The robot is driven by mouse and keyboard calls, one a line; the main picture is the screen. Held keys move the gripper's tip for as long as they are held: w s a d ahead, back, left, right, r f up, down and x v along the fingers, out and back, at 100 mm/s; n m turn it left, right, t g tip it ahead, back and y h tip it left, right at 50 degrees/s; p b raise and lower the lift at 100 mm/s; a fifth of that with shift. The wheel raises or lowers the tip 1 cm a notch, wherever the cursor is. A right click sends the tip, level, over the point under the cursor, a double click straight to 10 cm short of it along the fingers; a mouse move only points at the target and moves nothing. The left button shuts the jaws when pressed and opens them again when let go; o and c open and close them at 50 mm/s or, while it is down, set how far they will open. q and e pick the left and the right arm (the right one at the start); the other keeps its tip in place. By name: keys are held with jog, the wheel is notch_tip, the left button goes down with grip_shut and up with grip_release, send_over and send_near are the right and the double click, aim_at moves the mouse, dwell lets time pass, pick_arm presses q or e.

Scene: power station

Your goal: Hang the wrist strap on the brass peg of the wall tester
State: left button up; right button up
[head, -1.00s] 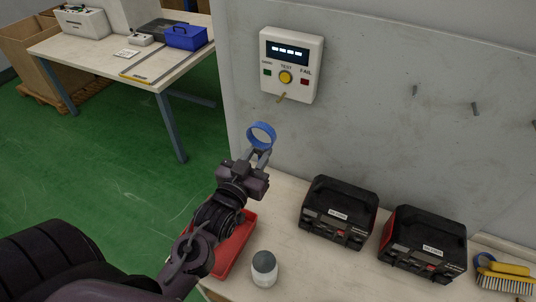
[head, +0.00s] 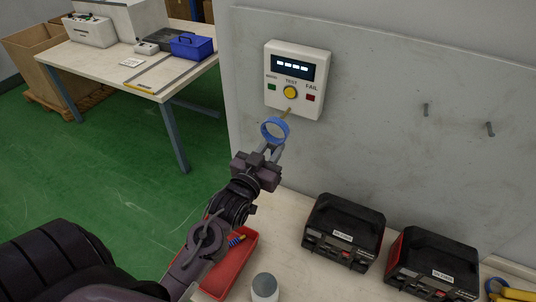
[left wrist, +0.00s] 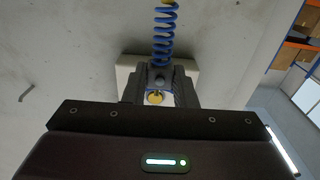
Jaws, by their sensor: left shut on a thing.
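The wall tester (head: 311,92) is a white box with a lit display, a yellow TEST button and a small brass peg (head: 287,112) below it. My left gripper (head: 271,152) is shut on the wrist strap (head: 275,129), a blue band held upright above the fingertips. The band is just below the peg and overlaps its lower end in the head view; I cannot tell whether it touches or encircles it. In the left wrist view a blue coiled cord (left wrist: 165,38) runs from the fingers, with the tester (left wrist: 126,72) behind them. My right gripper is not in view.
The wall around the tester is clear.

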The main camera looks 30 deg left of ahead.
pick_arm(q)
jog(key=shift+w+f+b, duration=0.15)
jog(key=shift+w+b, duration=0.3)
jog(key=shift+w, duration=0.6)
jog(key=shift+w+a+f+b, duration=0.1)
jog(key=shift+w+f+b, duration=0.1)
jog(key=shift+w, duration=0.45)
jog(key=shift+w+f+b, duration=0.1)
jog(key=shift+w+b, duration=0.05)
jog(key=shift+w, duration=0.5)
jog(key=shift+w+a+f+b, duration=0.1)
jog(key=shift+w+b, duration=0.1)
jog(key=shift+w, duration=0.45)
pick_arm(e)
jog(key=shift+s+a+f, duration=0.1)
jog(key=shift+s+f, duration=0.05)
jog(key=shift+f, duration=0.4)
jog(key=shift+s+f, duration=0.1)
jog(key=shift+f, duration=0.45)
pick_arm(q)
jog(key=shift+f, duration=0.1)
jog(key=o, duration=1)
jog(key=shift+o, duration=0.2)
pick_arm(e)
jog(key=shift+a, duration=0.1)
pick_arm(q)
jog(key=shift+s, duration=0.1)
